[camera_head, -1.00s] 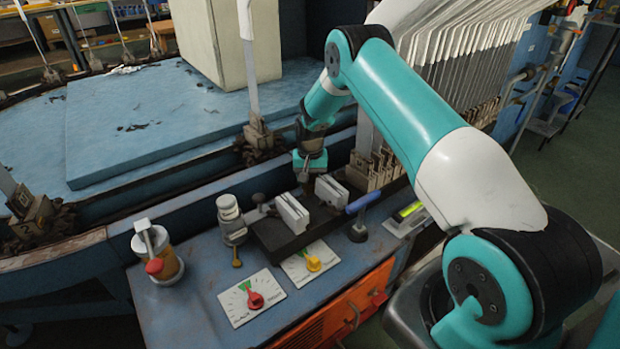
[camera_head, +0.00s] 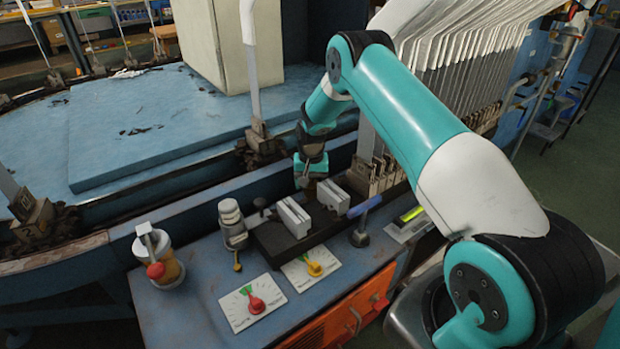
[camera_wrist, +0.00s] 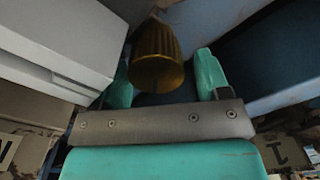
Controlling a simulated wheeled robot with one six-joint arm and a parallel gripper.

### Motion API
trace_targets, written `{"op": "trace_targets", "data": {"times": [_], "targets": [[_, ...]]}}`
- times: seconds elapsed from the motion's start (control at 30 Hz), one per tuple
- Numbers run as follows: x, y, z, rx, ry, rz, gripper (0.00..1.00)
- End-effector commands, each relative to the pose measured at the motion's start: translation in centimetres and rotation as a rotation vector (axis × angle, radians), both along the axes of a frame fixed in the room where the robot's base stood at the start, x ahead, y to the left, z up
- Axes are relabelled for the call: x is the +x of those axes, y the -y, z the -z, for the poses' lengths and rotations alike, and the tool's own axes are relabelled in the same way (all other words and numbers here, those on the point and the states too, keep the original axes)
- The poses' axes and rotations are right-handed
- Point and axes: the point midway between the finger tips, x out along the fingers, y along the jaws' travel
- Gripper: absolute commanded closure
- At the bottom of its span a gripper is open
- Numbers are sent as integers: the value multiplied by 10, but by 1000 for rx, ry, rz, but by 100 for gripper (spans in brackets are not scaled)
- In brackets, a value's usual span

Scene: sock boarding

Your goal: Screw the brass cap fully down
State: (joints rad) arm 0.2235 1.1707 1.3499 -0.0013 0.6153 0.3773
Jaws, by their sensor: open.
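The brass cap (camera_wrist: 157,58) is a ribbed, dark gold cylinder in the wrist view. It sits between the two teal fingers of my gripper (camera_wrist: 164,72), with a visible gap on the right side; contact on the left is hard to judge. In the head view my gripper (camera_head: 309,178) is open and points down just behind the grey vise blocks (camera_head: 294,217). The cap's seat and thread are hidden, and I cannot tell how far down the cap sits.
A vise with a blue handle (camera_head: 366,206) stands close in front of my gripper. A grey cylindrical fitting (camera_head: 231,222), a brass-coloured pot with a red knob (camera_head: 160,265) and two dial plates (camera_head: 251,302) share the blue bench. A pale block fills the wrist view's upper left.

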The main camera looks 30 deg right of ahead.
Motion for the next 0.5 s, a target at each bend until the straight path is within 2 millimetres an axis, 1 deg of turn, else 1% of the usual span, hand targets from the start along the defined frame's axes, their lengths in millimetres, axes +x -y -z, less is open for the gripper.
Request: {"op": "trace_targets", "data": {"times": [0.03, 0.17, 0.27, 0.5], "targets": [[-4, 2, 3, 0, -12, -3, 23], [-4, 1, 4, -1, -12, -74, 23], [-3, 1, 5, -1, -11, -186, 23], [-2, -2, 5, -1, -8, -545, 23]]}}
